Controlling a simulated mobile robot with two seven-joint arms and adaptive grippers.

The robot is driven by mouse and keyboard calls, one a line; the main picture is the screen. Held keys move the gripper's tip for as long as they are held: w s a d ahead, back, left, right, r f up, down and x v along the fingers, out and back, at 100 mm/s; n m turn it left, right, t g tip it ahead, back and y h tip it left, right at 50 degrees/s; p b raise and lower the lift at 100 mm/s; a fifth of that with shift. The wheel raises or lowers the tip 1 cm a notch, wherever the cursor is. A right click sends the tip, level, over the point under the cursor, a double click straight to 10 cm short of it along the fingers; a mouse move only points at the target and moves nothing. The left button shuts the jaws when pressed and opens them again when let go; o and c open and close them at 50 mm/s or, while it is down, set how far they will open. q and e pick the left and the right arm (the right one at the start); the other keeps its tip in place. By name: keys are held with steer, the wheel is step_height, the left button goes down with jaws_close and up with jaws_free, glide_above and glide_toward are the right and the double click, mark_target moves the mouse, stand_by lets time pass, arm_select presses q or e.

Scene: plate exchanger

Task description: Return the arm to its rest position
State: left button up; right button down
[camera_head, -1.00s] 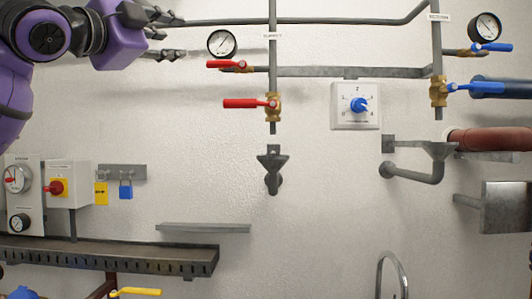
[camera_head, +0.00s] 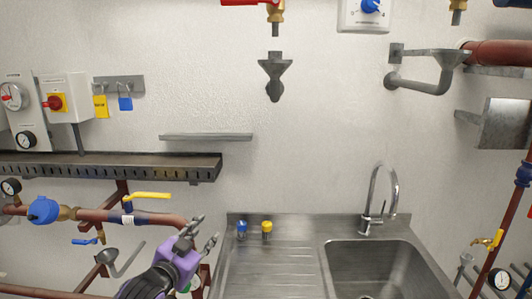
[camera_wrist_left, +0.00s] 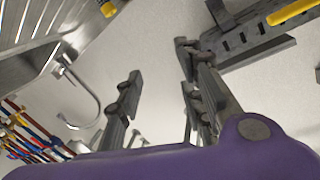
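My left gripper (camera_head: 205,232) shows low in the head view, left of the steel sink unit. Its purple body has grey fingers that point up and stand apart. In the left wrist view the fingers (camera_wrist_left: 155,85) are spread, with only wall and background between them. The left gripper holds nothing. My right gripper is in neither view.
The sink basin (camera_head: 375,270) with its tap (camera_head: 380,205) is at lower right. A drainboard (camera_head: 270,275) holds a blue and a yellow knob. Pipes with a yellow-handled valve (camera_head: 148,196) run close left of the gripper. A cable tray (camera_head: 100,168) crosses above.

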arm_select(q)
steer(key=s+a+f+n+g+y, duration=0.2)
steer(key=s+f+n+g+y, duration=0.2)
steer(key=s+f, duration=3.2)
steer(key=s+n+g, duration=0.3)
steer(key=s, duration=0.1)
steer(key=shift+f, duration=0.15)
steer(key=shift+o, duration=0.4)
